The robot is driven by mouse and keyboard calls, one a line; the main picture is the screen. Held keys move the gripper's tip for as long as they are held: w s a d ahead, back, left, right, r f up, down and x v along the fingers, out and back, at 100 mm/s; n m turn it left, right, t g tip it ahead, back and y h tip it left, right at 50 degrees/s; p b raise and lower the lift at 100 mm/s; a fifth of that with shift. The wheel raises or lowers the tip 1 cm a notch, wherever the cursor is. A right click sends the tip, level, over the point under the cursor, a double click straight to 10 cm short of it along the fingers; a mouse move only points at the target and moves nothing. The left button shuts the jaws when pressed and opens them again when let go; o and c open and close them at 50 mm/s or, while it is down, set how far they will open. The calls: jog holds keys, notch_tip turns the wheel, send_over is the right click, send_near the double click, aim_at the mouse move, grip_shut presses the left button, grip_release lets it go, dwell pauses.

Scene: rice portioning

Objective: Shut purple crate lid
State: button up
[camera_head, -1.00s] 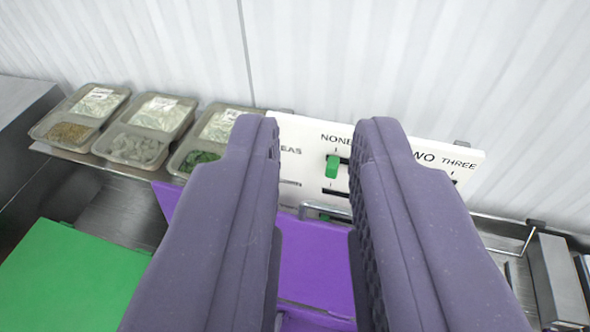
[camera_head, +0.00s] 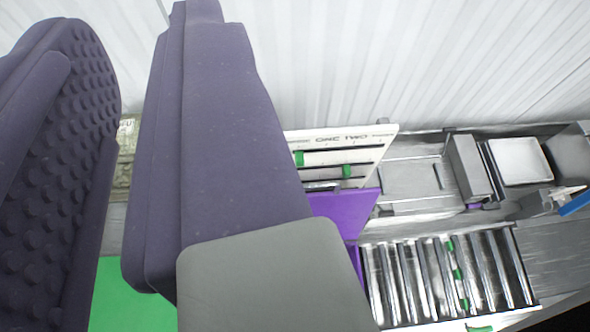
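The purple crate lid (camera_head: 346,212) shows right of my gripper's fingers, in front of the white selector board. It looks raised, though most of it is hidden behind the right finger. A thin strip of purple lower down (camera_head: 355,262) may be the crate; the rest of it is hidden. My gripper (camera_head: 135,60) is open, with a clear gap between its two dark purple fingers and nothing visible between them. I cannot tell whether a finger touches the lid.
The white board (camera_head: 372,150) with green sliders stands behind the lid. A green panel (camera_head: 128,298) lies lower left. A metal roller rack (camera_head: 440,275) fills the lower right. A white-topped box (camera_head: 520,160) stands at the back right. A corrugated wall closes the back.

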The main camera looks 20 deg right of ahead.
jog(key=w+d+r+m+g+p, duration=0.2)
jog(key=w+r+m+g+p, duration=0.15)
jog(key=w+p, duration=0.5)
jog(key=w+d+f+m+g+p, duration=0.2)
jog(key=f+m, duration=0.1)
jog(key=f, duration=0.4)
jog(key=w+d+f+m+g+p, duration=0.15)
jog(key=f+m, duration=0.25)
jog(key=f, duration=0.4)
jog(key=d+f+m+g, duration=0.1)
jog(key=f+m+g, duration=0.1)
jog(key=f, duration=0.8)
jog(key=d+f+m+g, duration=0.2)
jog(key=f+m+g, duration=0.1)
jog(key=f, duration=0.7)
jog(key=d+f+m+g, duration=0.1)
jog(key=f+m+g, duration=0.1)
jog(key=f, duration=0.8)
jog(key=shift+w+d+m+p, duration=0.15)
jog(key=shift+m+p, duration=0.15)
jog(key=shift+m, duration=0.55)
jog(key=shift+f, duration=0.5)
grip_shut()
